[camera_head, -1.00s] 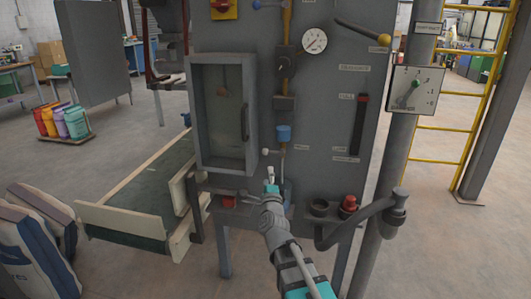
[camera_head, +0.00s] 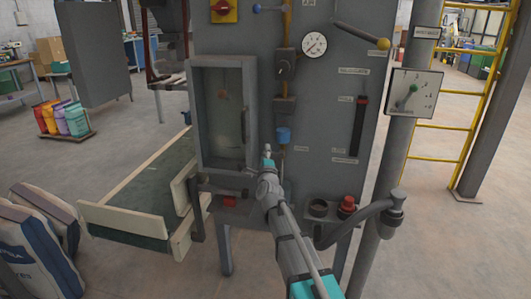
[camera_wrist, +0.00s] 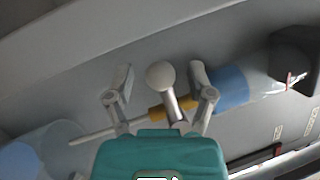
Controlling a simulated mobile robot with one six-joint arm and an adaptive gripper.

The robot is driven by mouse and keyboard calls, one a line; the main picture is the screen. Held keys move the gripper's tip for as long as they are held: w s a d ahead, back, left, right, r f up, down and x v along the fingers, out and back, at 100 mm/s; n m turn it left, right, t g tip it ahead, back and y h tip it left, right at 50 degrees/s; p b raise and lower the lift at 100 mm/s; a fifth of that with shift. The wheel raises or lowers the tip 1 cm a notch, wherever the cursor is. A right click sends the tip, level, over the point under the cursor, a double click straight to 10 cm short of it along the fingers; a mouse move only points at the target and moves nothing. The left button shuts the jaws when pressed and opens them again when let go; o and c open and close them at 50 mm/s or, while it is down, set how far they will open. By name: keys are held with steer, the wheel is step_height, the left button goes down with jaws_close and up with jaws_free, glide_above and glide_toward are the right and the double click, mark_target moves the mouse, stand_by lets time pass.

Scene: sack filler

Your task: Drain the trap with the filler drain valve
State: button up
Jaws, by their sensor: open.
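The drain valve has a round white knob (camera_wrist: 161,75) on a short metal stem and a brass-coloured body (camera_wrist: 158,112) in the wrist view. The valve sits below the trap's blue bowl (camera_head: 284,135), which also shows in the wrist view (camera_wrist: 232,88). My gripper (camera_head: 267,152) is just below the bowl in the head view and hides most of the valve there. In the wrist view my gripper (camera_wrist: 161,70) is open, with one finger on each side of the knob. Gaps show between knob and fingers.
A thin pale pipe (camera_wrist: 98,132) runs from the valve towards a translucent bluish container (camera_wrist: 40,150). The glazed cabinet door (camera_head: 222,115) is left of my gripper. A red button (camera_head: 348,204) and a grey hose (camera_head: 355,222) are at lower right.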

steer(key=shift+w+r, duration=0.1)
steer(key=shift+w, duration=0.15)
jaws_close()
stand_by(0.3)
